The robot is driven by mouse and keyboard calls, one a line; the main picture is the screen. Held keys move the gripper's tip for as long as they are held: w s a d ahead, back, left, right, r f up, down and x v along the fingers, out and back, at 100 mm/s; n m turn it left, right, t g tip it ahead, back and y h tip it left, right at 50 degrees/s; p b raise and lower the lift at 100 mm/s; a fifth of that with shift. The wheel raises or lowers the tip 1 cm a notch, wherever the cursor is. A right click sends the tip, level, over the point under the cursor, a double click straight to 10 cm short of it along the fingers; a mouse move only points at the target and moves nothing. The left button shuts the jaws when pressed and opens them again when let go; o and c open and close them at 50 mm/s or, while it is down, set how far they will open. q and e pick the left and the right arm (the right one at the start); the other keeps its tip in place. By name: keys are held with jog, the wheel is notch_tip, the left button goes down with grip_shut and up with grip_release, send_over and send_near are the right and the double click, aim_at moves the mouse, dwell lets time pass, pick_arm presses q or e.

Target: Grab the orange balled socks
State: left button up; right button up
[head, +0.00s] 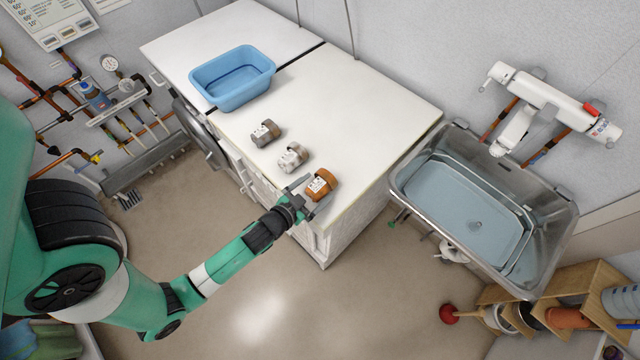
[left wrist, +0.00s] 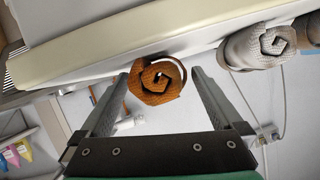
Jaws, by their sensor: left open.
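The orange balled socks (head: 321,185) lie near the front edge of the white counter, the closest of three rolled sock pairs in a row. My left gripper (head: 305,190) is open at the counter edge, right at the orange socks. In the left wrist view the orange roll (left wrist: 155,82) shows its spiral end between the two fingers of the left gripper (left wrist: 160,90). I cannot tell whether the fingers touch it. My right gripper is in neither view.
White-grey balled socks (head: 292,157) and grey-brown balled socks (head: 266,133) lie farther back along the same edge. A blue tub (head: 232,79) stands at the counter's far left. A metal sink (head: 560,215) is at the right. The counter's middle is clear.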

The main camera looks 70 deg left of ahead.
aim_at(324, 176)
pick_arm(q)
jog(key=c, duration=1.2)
jog(key=shift+o, duration=0.2)
jog(key=shift+r, duration=0.55)
notch_tip(324, 176, up, 3)
jog(key=shift+f+p, duration=0.1)
jog(key=shift+p, duration=0.95)
jog(key=s+r+p, duration=0.1)
jog(key=s+r, duration=0.3)
jog(key=s, duration=0.3)
jog(key=s+d+r+p, duration=0.1)
jog(key=s+r+p, duration=0.1)
jog(key=s+r, duration=0.3)
jog(key=shift+s+d, duration=0.2)
jog(key=shift+s, duration=0.8)
